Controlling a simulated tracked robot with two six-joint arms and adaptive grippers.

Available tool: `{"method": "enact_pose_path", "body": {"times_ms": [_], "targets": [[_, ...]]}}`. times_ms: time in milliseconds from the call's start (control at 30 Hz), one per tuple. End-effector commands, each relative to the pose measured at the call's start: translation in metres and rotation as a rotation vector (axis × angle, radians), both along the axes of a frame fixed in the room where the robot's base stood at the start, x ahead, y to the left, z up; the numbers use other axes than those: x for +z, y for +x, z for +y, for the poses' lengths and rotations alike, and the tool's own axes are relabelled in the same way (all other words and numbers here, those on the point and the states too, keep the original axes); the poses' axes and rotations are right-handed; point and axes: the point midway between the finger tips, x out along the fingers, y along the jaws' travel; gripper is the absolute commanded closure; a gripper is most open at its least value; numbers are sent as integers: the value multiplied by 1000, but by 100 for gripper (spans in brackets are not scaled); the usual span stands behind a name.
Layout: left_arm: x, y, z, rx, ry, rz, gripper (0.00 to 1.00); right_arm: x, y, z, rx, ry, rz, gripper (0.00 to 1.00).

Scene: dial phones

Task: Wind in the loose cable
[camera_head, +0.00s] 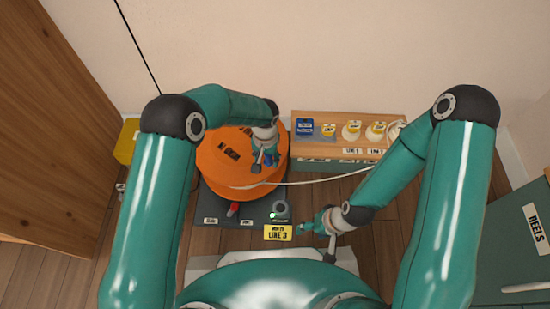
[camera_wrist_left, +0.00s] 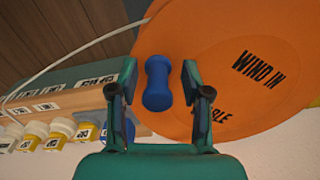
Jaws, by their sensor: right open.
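A large orange reel drum (camera_head: 225,170) with "WIND IN" lettering sits at centre left; it fills much of the left wrist view (camera_wrist_left: 225,60). A blue crank knob (camera_wrist_left: 157,84) stands near its edge. My left gripper (camera_head: 264,160) is over the drum, its two fingers open on either side of the knob with gaps visible in the left wrist view. The loose white cable (camera_head: 325,180) runs from the drum's front to the right, towards the shelf; it also shows in the left wrist view (camera_wrist_left: 75,50). My right gripper (camera_head: 318,223) is open and empty over the floor, right of the yellow sign.
A yellow "LINE 3" sign (camera_head: 278,233) lies before a grey base (camera_head: 210,215) with a red lever (camera_head: 233,208) and a grey knob (camera_head: 281,209). A wooden shelf (camera_head: 340,117) holds several labelled plugs. A green "REELS" cabinet (camera_head: 505,255) stands right, a yellow box (camera_head: 126,142) left.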

Motion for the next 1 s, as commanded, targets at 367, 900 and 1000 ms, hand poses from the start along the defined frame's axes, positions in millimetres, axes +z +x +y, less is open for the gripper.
{"method": "enact_pose_path", "body": {"times_ms": [367,900,1000], "targets": [[23,0,1,1,-1,-2,52,1,0,0,0,0,0,38],[113,-2,1,1,0,-1,52,0,0,0,0,0,0,38],[118,-3,1,0,0,1,52,0,0,0,0,0,0,38]]}}
